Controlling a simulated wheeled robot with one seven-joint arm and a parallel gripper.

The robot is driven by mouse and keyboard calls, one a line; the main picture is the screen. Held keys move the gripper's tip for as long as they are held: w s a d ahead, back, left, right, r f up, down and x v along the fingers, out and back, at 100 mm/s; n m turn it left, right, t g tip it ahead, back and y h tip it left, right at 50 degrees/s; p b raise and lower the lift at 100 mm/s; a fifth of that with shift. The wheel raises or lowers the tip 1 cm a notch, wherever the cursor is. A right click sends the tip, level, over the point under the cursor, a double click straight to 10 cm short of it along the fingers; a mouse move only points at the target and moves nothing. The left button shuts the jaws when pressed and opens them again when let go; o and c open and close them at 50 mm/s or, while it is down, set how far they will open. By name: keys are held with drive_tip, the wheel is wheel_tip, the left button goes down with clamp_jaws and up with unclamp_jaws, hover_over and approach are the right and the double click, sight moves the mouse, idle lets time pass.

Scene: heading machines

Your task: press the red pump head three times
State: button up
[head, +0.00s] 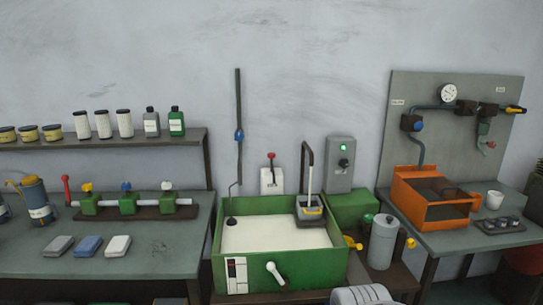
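A small red head (271,155) tops a dark stem on a white container (271,181), which stands behind the green tank against the wall. It looks like the red pump head, though it is small in the head view. Nothing touches it. My gripper is not in view. A grey rounded part at the bottom edge looks like a link of my own arm, well below and to the right of the red head.
The green tank (300,270) of pale liquid stands in front of the container. A dark upright rod (238,110) rises to its left and a bent pipe (308,155) to its right. A grey switch box (340,165) hangs further right. Benches flank the tank.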

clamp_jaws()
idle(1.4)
